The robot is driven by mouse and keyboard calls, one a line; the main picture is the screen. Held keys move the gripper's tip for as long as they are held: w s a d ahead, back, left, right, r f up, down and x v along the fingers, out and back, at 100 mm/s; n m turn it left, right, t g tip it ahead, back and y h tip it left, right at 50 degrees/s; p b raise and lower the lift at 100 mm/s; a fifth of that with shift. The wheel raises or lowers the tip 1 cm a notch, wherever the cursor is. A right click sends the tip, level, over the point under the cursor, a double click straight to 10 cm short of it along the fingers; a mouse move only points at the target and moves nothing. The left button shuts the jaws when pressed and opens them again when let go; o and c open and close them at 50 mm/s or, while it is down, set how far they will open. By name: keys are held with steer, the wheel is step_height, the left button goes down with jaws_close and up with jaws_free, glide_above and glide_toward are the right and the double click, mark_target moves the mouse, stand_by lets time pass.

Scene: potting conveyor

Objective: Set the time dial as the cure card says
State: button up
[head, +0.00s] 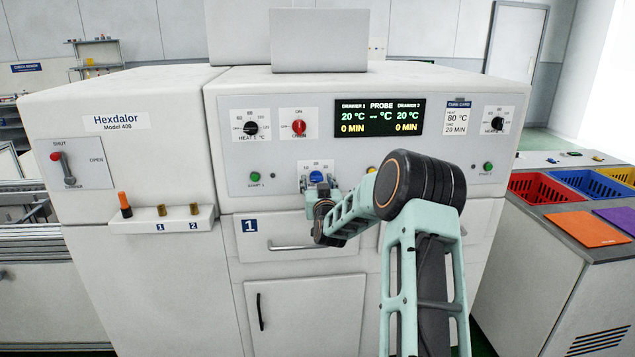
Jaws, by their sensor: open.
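The cure card (457,118) is at the panel's upper right and reads heat 80 °C, time 20 MIN. The time dial is a blue knob (316,177) low in the middle of the panel, with a scale above it; its pointer is too small to read. My gripper (318,187) is open right at the blue knob, its fingers seeming to lie on either side of it; I cannot tell whether they touch it. My wrist hides the area below the knob. The display (379,118) shows 20 °C and 0 MIN for both drawers, with dashes for the probe.
The black heat 1 dial (250,128), a red knob (298,127) and the green start 1 button (255,177) are nearby. The heat 2 dial (497,124) is at right. Drawer 1's handle (290,246) lies below. My arm covers the panel's lower middle right.

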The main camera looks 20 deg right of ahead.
steer(key=c, duration=1.2)
steer(key=shift+o, duration=0.2)
